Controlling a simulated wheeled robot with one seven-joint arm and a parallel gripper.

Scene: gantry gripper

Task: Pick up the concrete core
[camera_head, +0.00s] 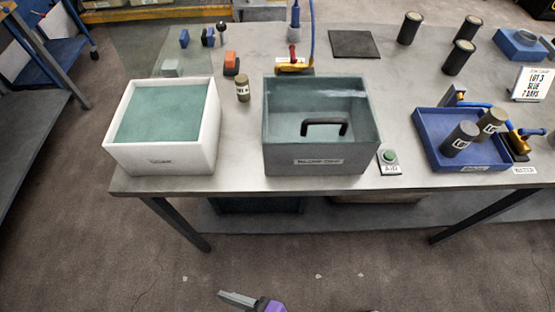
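Several cylinders that could be concrete cores stand or lie on the table. A small grey-brown labelled cylinder (242,90) stands upright between the white box and the grey box. Two labelled grey cylinders, one darker (460,138) and one lighter (490,122), sit tilted in the blue tray (430,135) at the right. Three dark cylinders (409,29) (466,28) (458,58) stand at the back right. My gripper (240,299) shows only partly at the bottom edge, below and well apart from the table; its opening is cut off.
A white box (160,158) with a green inside and a grey box (320,165) with a black handle stand near the table's front edge. A green button (389,157) is right of the grey box. Hoses and a sign (532,84) are at the right. The floor before the table is clear.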

